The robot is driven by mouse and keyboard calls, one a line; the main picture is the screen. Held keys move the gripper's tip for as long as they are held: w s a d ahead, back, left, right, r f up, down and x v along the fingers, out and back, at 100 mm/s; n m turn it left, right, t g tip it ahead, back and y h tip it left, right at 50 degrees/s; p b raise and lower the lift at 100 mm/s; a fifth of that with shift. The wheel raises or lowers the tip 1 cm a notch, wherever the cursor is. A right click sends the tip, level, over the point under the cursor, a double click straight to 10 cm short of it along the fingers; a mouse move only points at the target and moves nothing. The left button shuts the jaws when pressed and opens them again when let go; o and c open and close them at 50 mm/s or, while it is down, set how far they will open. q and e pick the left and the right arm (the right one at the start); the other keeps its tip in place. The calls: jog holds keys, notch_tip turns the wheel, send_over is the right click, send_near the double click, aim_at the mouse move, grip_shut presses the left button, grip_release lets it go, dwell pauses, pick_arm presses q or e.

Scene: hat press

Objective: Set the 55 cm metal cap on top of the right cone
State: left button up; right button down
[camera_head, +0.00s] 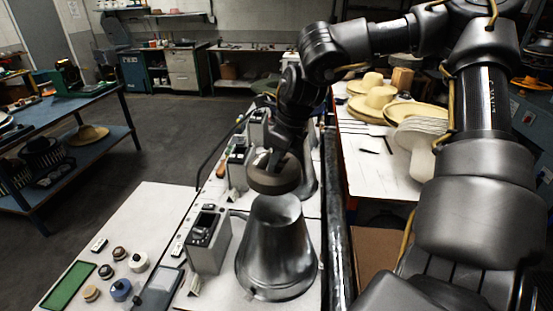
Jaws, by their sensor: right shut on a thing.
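A dark round metal cap (274,180) hangs from my right gripper (283,157), which is shut on it. The cap is roughly level, just above and slightly left of the top of the near silver cone (276,250). I cannot tell whether the cap touches the cone's far rim. The near cone stands upright on the white bench. Part of a second metal cone (307,178) shows behind the cap, mostly hidden by my right arm. My left gripper is out of view.
A grey control box (208,240) stands close left of the near cone. Several small round caps (121,290) and a green tray (69,287) lie at the bench's lower left. A dark rail (339,230) runs right of the cone. Straw hats (378,97) sit on the table behind.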

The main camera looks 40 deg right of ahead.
jog(key=shift+s+d+r, duration=0.1)
jog(key=shift+s, duration=0.1)
jog(key=shift+s+f, duration=0.15)
jog(key=shift+f, duration=0.05)
jog(key=shift+f+b, duration=0.5)
jog(key=shift+f, duration=0.3)
jog(key=shift+f+b, duration=1.55)
jog(key=shift+f, duration=1.4)
jog(key=shift+f+b, duration=0.75)
jog(key=shift+b, duration=0.25)
jog(key=shift+r, duration=0.1)
jog(key=shift+f+b, duration=0.2)
jog(key=shift+b, duration=0.5)
